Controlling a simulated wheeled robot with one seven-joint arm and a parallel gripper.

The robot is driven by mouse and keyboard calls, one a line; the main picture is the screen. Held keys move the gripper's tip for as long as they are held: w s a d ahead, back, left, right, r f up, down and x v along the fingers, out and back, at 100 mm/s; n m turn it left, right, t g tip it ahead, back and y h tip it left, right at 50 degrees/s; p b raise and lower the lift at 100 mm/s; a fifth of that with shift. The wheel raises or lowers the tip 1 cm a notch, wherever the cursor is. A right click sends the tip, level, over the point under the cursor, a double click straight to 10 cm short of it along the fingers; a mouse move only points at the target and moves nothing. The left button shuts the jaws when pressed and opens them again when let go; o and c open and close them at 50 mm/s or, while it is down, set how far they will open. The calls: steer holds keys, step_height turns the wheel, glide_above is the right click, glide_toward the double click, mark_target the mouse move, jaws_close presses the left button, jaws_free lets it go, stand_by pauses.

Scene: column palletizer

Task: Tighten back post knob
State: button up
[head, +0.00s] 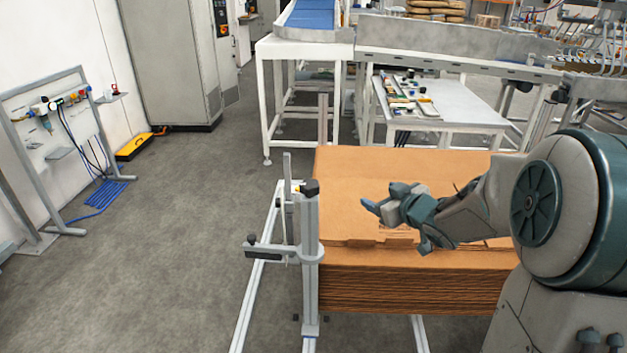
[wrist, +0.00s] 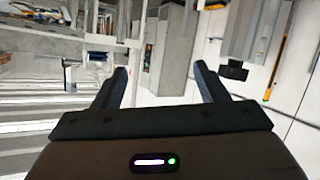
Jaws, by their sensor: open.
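In the head view, a grey metal post (head: 310,245) stands upright at the front left corner of the cardboard stack (head: 410,165), with a black cap or knob (head: 310,187) on top. A dark knob (head: 250,239) sits at the left end of its side bar. A thinner post (head: 323,118) rises behind the stack; no knob can be made out on it. My gripper (head: 397,227) is open and empty above the stack, pointing left, apart from the posts. In the wrist view its fingers (wrist: 160,72) are spread, with a dark knob-like part (wrist: 232,70) beyond the right finger.
A white-framed conveyor (head: 305,38) and a side table (head: 450,103) stand behind the stack. A pneumatic panel stand (head: 60,150) and a grey cabinet (head: 180,60) are at the left. The floor between stand and posts is clear.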

mark_target(319, 190)
steer(key=w+a+n+g+y+p, duration=0.1)
steer(key=a+y, duration=0.2)
steer(key=a, duration=0.2)
steer(key=w+a+n+g+y+p, duration=0.1)
steer(key=w+a+y, duration=0.1)
steer(key=a, duration=0.4)
steer(key=w+a+n+g+y+p, duration=0.1)
steer(key=a+n+y, duration=0.1)
steer(key=a+y, duration=0.2)
steer(key=shift+w+a+f+g+y, duration=0.2)
steer(key=shift+a+f+g+y, duration=0.15)
steer(key=shift+a, duration=0.45)
steer(key=shift+f, duration=0.1)
steer(key=c, duration=1)
